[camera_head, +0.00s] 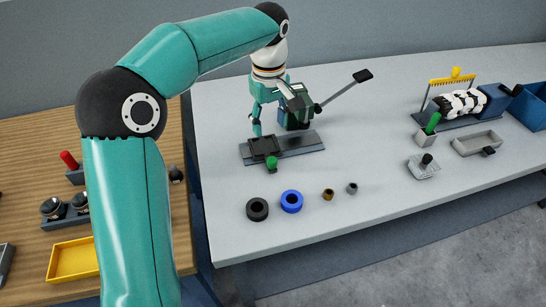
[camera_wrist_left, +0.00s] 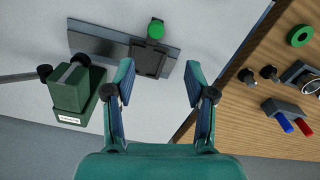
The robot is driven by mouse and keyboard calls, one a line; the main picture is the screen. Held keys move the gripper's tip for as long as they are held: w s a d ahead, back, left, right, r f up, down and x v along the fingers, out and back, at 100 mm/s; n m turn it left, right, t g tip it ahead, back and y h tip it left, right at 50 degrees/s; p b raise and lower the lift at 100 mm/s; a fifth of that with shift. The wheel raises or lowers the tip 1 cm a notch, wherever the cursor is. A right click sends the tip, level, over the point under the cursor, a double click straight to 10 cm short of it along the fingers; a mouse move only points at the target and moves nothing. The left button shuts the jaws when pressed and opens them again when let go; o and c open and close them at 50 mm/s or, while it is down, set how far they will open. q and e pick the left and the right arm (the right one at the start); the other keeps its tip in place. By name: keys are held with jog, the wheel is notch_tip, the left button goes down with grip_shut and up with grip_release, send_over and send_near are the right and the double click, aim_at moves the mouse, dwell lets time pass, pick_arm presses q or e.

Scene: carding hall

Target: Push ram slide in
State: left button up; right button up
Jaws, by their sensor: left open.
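The ram slide, a dark plate (camera_head: 263,146) with a green knob (camera_head: 272,162), sits on a grey rail base (camera_head: 305,144) on the light table. In the left wrist view the slide (camera_wrist_left: 147,60) and its green knob (camera_wrist_left: 156,29) lie ahead of my fingers. A green press body (camera_wrist_left: 78,88) with a lever stands beside the rail; in the head view my gripper partly hides it. My left gripper (camera_head: 270,108) is open and empty, above the slide, with its fingertips (camera_wrist_left: 160,68) apart. Contact with the slide cannot be told. My right gripper is not in view.
A black ring (camera_head: 257,209), a blue ring (camera_head: 291,201) and two small bushings lie in front of the rail. A wooden bench (camera_head: 30,160) with a yellow tray (camera_head: 73,260) is at the left.

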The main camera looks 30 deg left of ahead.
pick_arm(q)
send_over(273, 159)
notch_tip(273, 159, down, 5)
jog(key=shift+r, duration=0.15)
notch_tip(273, 159, down, 10)
jog(key=shift+s, duration=0.1)
jog(key=shift+r, duration=0.1)
grip_shut()
